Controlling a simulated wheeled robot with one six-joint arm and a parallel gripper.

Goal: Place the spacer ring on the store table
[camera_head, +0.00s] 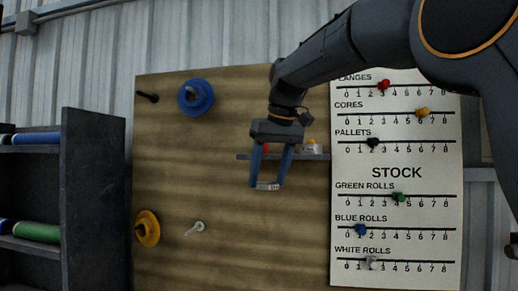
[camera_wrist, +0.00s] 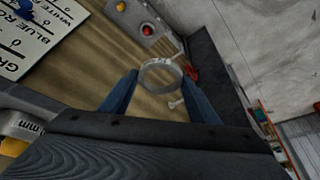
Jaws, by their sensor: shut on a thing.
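The spacer ring (camera_wrist: 146,83) is a pale grey ring held between the two blue fingers of my gripper (camera_wrist: 160,92) in the wrist view. In the head view my gripper (camera_head: 267,183) hangs with its fingers down, in front of a wooden board, and the ring (camera_head: 268,187) shows as a thin pale band at the fingertips. My gripper is shut on the ring, and nothing visible supports the ring from below. I cannot make out the store table in either view.
The wooden board (camera_head: 225,250) carries a blue flange (camera_head: 187,97), a yellow flange (camera_head: 147,228), a bare pale peg (camera_head: 196,228) and a black peg (camera_head: 148,97). A small ledge (camera_head: 243,156) is behind my gripper. A stock chart (camera_head: 400,172) hangs right; a dark shelf (camera_head: 92,200) stands left.

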